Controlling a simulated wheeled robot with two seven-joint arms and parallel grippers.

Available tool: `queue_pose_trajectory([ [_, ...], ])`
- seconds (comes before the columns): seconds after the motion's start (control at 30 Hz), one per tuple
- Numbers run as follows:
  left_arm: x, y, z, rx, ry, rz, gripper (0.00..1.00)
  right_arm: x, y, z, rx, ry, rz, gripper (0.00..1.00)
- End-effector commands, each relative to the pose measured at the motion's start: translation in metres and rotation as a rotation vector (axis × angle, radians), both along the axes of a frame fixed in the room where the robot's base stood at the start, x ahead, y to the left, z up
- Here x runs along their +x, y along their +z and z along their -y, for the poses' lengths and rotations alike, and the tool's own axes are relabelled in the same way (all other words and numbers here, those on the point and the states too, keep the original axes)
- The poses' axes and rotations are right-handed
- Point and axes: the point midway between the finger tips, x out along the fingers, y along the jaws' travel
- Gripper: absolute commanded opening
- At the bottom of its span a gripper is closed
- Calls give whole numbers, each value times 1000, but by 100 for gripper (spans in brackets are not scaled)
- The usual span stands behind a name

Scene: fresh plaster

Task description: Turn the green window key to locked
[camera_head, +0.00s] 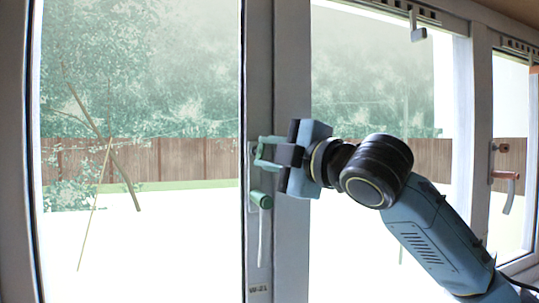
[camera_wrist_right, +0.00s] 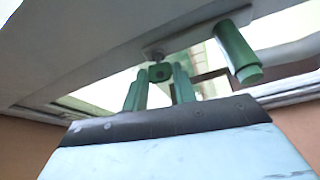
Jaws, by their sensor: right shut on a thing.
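The green window key (camera_wrist_right: 160,72) shows in the wrist view as a small green block on the window frame. My right gripper (camera_wrist_right: 160,84) has its two green fingers on either side of it and is shut on it. In the head view my right gripper (camera_head: 262,152) reaches the middle upright from the right, and its fingers largely hide the key there. My left gripper is not in view.
A green cylindrical grip (camera_head: 261,199) sticks out from the upright (camera_head: 286,240) just below my fingers; it also shows in the wrist view (camera_wrist_right: 237,50). A red-brown handle (camera_head: 506,176) is on the window at the far right. Glass panes flank the upright.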

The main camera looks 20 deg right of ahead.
Motion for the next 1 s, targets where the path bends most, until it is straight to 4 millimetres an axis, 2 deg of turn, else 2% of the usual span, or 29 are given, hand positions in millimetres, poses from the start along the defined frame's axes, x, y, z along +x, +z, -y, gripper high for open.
queue_pose_trajectory([
  [0.4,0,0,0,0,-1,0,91,0,2,0,-199,1,9,4],
  [0.97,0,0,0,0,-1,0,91,0,2,-1,-232,1,9,4],
  [1.0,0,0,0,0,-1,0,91,0,2,-1,-232,1,9,28],
])
